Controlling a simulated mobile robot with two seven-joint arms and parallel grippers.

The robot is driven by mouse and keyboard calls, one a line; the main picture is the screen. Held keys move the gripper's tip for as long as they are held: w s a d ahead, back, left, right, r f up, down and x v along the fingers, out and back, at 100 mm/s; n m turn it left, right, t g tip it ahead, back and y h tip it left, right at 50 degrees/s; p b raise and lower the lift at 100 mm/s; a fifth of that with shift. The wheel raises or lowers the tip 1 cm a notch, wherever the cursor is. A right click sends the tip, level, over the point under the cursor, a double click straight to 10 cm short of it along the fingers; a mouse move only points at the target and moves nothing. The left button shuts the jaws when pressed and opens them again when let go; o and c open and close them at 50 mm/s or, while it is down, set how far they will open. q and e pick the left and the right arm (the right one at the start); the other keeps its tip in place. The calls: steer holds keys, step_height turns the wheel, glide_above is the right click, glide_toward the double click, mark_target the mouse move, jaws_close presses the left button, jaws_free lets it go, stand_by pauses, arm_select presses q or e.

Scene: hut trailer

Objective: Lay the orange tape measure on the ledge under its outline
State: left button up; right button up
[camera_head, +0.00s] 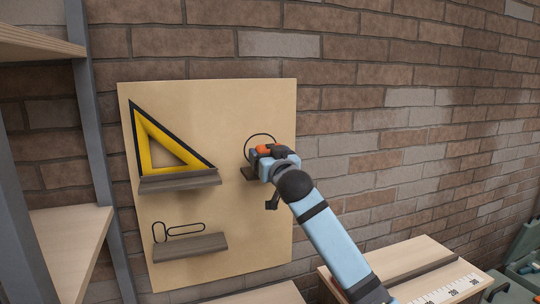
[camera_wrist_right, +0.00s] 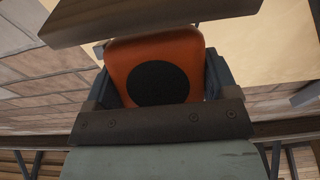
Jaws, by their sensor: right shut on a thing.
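The orange tape measure (camera_head: 266,150) is at the right side of the tan board, in front of a rounded black outline (camera_head: 262,136). A small dark ledge (camera_head: 248,174) shows under that outline, partly hidden by my right gripper (camera_head: 268,157). My right gripper is shut on the tape measure. In the right wrist view the tape measure (camera_wrist_right: 190,55), with its black disc, sits between the two fingers, and a ledge (camera_wrist_right: 150,22) crosses in front of its top edge. I cannot tell whether the tape measure touches the ledge. My left gripper is not in view.
A yellow set square (camera_head: 145,150) stands on another ledge (camera_head: 180,181) at the board's upper left. A lower ledge (camera_head: 190,246) under a long outline is empty. Shelving (camera_head: 75,235) stands at left; a wooden bench (camera_head: 415,265) with a ruler (camera_head: 450,290) is at lower right.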

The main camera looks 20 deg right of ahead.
steer(key=shift+f, duration=0.15)
steer(key=o, duration=1)
steer(key=shift+o, duration=0.2)
steer(key=shift+s+f, duration=0.2)
steer(key=shift+s, duration=0.25)
steer(key=s+f+b, duration=0.2)
steer(key=s+b, duration=0.1)
steer(key=s, duration=1)
steer(key=s+a+f+n+g+y+p, duration=0.15)
steer(key=s+f, duration=0.25)
steer(key=f, duration=1)
steer(key=s+f+n+g+y+p, duration=0.1)
steer(key=s+f+g+p, duration=0.2)
steer(key=f, duration=1.1)
steer(key=s+a+f+g, duration=0.1)
steer(key=s+f+g, duration=0.1)
steer(key=s+f, duration=0.8)
steer(key=s+f+g+p, duration=0.1)
steer(key=s+f+g, duration=0.1)
steer(key=s+f, duration=0.8)
steer(key=s, duration=0.4)
steer(key=shift+s+a+p, duration=0.3)
steer(key=shift+s+a, duration=0.1)
